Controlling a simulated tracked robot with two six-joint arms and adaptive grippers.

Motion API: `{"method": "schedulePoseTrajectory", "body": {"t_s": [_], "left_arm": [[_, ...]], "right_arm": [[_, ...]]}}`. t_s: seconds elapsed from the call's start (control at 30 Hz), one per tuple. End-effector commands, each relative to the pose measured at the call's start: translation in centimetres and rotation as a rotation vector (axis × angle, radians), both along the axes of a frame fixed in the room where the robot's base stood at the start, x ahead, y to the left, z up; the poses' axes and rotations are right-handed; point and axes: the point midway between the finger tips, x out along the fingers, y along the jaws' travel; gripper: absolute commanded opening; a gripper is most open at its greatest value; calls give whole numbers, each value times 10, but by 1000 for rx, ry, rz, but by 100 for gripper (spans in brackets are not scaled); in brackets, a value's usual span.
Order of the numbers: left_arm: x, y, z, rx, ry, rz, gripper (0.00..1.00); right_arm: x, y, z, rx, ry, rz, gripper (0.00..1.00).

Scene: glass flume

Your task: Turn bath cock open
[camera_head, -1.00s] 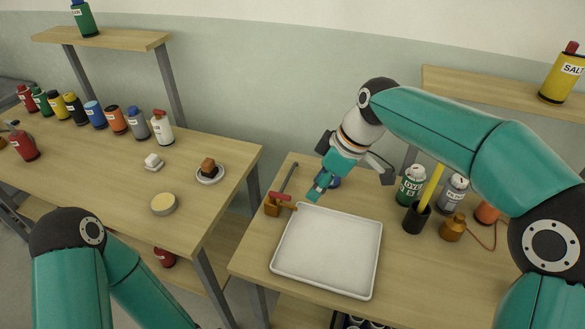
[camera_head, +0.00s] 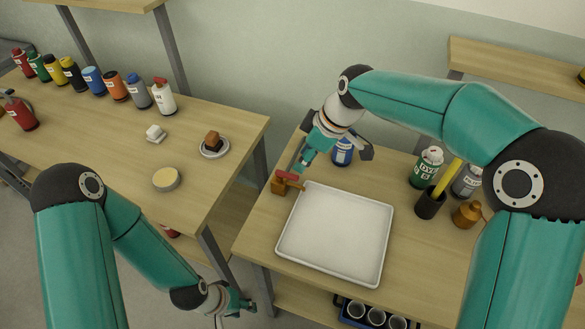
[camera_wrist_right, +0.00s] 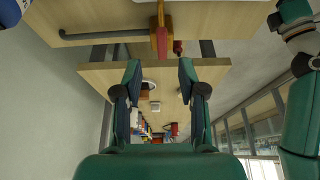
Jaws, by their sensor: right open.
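The bath cock (camera_head: 280,186) is a brass-coloured body with a red handle (camera_head: 287,175), at the back left corner of the white tray (camera_head: 283,241). Its red handle also shows at the top of the right wrist view (camera_wrist_right: 162,42), beyond the fingertips. My right gripper (camera_head: 300,164) is open and empty, just behind and above the cock, and partly overlaps it in the head view. I cannot tell whether it touches. Its two fingers stand apart in the wrist view (camera_wrist_right: 159,75). My left gripper (camera_head: 246,304) is low by the gap between the tables, too small to read.
A blue bottle (camera_head: 342,151) stands behind the tray. A green can (camera_head: 427,167), a black holder (camera_head: 430,204) and a brass pot (camera_head: 467,214) stand to the right. The left table holds several bottles, a round tin (camera_head: 166,180) and a saucer (camera_head: 214,152).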

Motion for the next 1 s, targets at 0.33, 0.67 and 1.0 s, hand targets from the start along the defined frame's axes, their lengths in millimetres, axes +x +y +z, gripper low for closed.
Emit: {"method": "schedulePoseTrajectory", "body": {"t_s": [0.33,0.67,1.0], "left_arm": [[0,0,10,0,0,0,40],[0,0,11,0,0,0,40],[0,0,11,0,0,0,40]], "right_arm": [[8,20,-54,0,2,-1,41],[10,24,-65,0,-1,-1,41],[10,24,-65,0,-1,-1,6]]}}
